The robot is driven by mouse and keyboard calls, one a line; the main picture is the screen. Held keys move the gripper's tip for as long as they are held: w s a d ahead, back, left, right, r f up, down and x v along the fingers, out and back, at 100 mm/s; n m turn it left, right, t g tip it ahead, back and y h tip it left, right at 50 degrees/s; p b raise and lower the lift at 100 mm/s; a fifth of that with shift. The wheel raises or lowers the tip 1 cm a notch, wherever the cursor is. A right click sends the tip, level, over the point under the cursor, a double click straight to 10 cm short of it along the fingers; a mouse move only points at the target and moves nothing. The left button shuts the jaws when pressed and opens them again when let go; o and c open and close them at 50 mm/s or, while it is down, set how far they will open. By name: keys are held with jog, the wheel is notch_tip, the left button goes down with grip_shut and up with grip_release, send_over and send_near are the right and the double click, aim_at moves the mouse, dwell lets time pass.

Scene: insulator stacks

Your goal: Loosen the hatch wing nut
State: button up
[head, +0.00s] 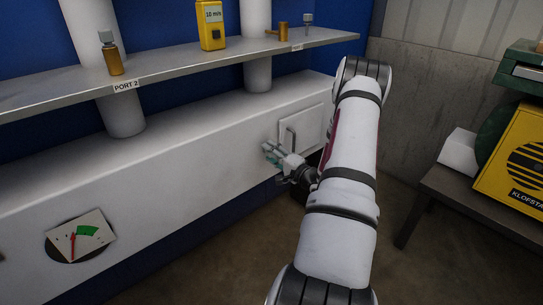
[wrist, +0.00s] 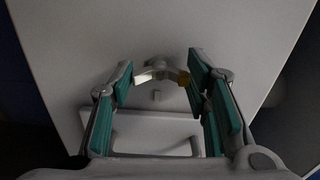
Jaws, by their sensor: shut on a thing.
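My gripper (head: 270,152) is at the front face of the long white duct, just left of the square hatch (head: 313,127) with its bar handle (head: 290,138). In the wrist view my gripper (wrist: 161,78) has its two teal-padded fingers on either side of the wing nut (wrist: 158,66), shut on its wings. One wing looks pale and the other brassy. A small grey tab (wrist: 156,95) shows just below the nut. A pale frame-shaped part (wrist: 155,122) lies below that, partly behind my fingers. The wing nut cannot be made out in the head view.
A shelf (head: 180,66) above the duct holds a yellow meter (head: 211,25) and small brass-coloured fittings (head: 111,54). A dial gauge (head: 80,236) is on the duct at left. A table (head: 455,185) with a yellow case (head: 515,155) stands at right. Floor between is clear.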

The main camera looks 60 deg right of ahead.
dwell(0.3)
jog(key=o, duration=1.2)
jog(key=shift+c, duration=0.2)
jog(key=v, duration=1.2)
